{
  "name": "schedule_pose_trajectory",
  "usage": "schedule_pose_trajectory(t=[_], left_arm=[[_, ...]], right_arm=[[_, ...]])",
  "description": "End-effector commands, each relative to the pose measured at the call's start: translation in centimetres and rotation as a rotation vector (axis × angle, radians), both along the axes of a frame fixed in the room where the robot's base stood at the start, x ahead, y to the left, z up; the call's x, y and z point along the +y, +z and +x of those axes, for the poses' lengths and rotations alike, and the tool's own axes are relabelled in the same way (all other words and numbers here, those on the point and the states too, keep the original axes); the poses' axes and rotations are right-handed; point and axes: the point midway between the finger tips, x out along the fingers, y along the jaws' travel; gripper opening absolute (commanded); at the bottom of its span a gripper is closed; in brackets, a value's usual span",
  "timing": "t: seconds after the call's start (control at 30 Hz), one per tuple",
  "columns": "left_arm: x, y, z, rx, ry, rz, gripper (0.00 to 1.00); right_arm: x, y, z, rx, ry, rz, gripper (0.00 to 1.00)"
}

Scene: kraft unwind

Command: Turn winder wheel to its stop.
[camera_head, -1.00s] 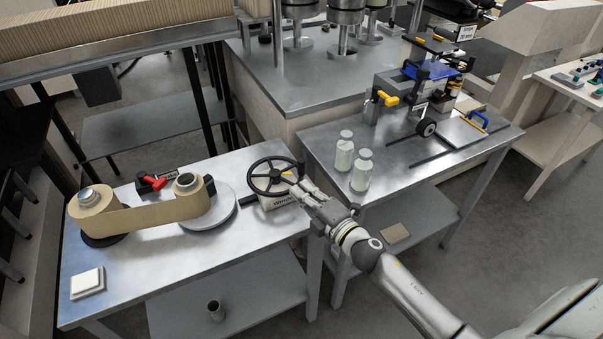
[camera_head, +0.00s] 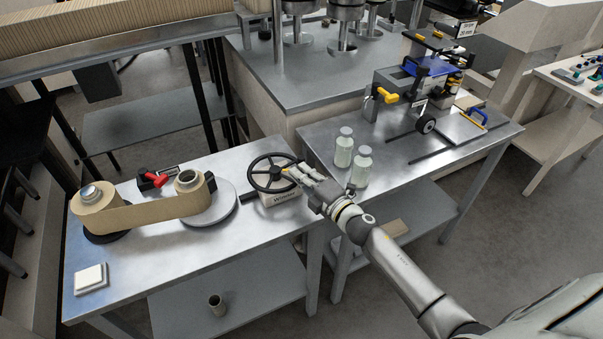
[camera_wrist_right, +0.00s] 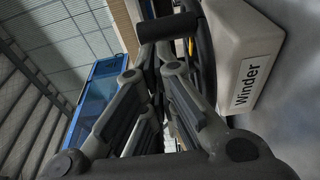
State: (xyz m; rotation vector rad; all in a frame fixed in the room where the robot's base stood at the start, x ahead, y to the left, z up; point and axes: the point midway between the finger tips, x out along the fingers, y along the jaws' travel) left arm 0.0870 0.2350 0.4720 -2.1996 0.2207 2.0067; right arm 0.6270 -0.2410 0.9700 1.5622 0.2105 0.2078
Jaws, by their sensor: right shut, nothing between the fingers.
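The winder wheel (camera_head: 272,173) is a black spoked handwheel on a pale box labelled "Winder" (camera_head: 281,197), at the right end of the near metal table. My right gripper (camera_head: 291,172) is shut and empty at the right side of the wheel rim. In the right wrist view its fingers (camera_wrist_right: 158,62) lie close beside the dark wheel rim (camera_wrist_right: 206,60), with the Winder box (camera_wrist_right: 240,55) to the right. A dark cylindrical piece (camera_wrist_right: 167,25) is just beyond the fingertips; I cannot tell whether they touch it. My left gripper is out of view.
A kraft paper band (camera_head: 145,214) runs between two rolls left of the wheel, one on a grey disc (camera_head: 222,211). A red-handled device (camera_head: 155,179) stands behind. Two glass bottles (camera_head: 344,147) stand on the neighbouring table, close to my right arm.

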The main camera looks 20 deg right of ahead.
Motion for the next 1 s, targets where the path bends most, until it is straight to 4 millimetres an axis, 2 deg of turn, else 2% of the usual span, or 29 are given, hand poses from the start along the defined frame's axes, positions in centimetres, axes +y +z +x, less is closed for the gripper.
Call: schedule_pose_trajectory(t=[0.73,1.0], left_arm=[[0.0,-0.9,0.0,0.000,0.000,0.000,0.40],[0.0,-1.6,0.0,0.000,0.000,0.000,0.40]], right_arm=[[-1.0,-0.1,0.8,0.000,0.124,-0.001,0.00],[-1.9,-0.1,1.8,-0.002,0.123,-0.001,0.00]])
